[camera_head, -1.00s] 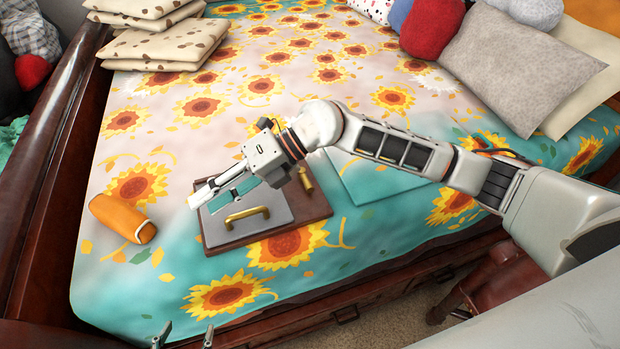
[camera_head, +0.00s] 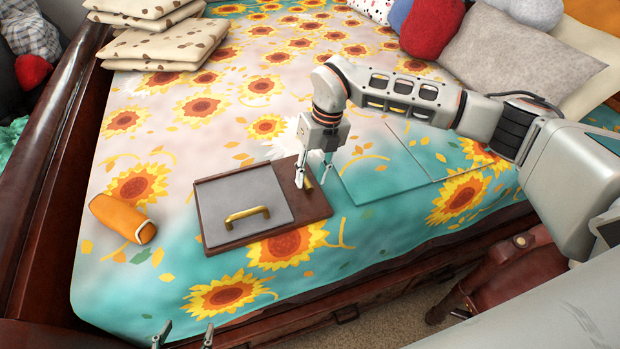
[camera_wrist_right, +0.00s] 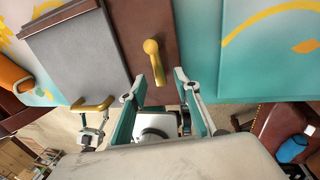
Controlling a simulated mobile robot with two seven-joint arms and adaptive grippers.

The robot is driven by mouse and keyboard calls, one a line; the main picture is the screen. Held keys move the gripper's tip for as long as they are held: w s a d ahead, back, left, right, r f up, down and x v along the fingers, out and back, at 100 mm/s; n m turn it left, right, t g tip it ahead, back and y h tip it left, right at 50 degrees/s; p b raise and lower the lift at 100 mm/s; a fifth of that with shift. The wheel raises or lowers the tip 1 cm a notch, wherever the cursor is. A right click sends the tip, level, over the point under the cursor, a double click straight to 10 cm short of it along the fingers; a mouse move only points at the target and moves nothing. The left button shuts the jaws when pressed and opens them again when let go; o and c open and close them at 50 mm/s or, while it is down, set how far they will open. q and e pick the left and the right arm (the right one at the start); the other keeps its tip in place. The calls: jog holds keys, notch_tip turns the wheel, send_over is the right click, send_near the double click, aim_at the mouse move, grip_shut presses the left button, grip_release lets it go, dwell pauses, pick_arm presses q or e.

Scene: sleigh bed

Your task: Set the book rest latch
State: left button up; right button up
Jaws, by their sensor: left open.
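The book rest is a dark brown board (camera_head: 318,208) lying on the bed, with a grey panel (camera_head: 225,190) lying flat on it and a brass handle (camera_head: 247,215) on the panel. The brass latch (camera_head: 308,181) is on the bare brown strip to the right of the panel; its knob (camera_wrist_right: 152,48) shows clearly in the right wrist view. My right gripper (camera_head: 312,182) points down at the latch, open, its fingers apart on either side. Contact with the latch cannot be told. My left gripper (camera_head: 183,338) is open and empty at the bottom edge of the head view, away from the board.
An orange bolster (camera_head: 120,218) lies left of the board. A thin teal-edged flat sheet (camera_head: 385,165) lies to the right. Folded cushions (camera_head: 155,45) and pillows (camera_head: 520,65) are at the far side. The bed's wooden side (camera_head: 45,165) rises at left.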

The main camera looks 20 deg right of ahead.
jog(key=shift+a+f, duration=0.2)
jog(key=shift+f, duration=0.55)
grip_shut()
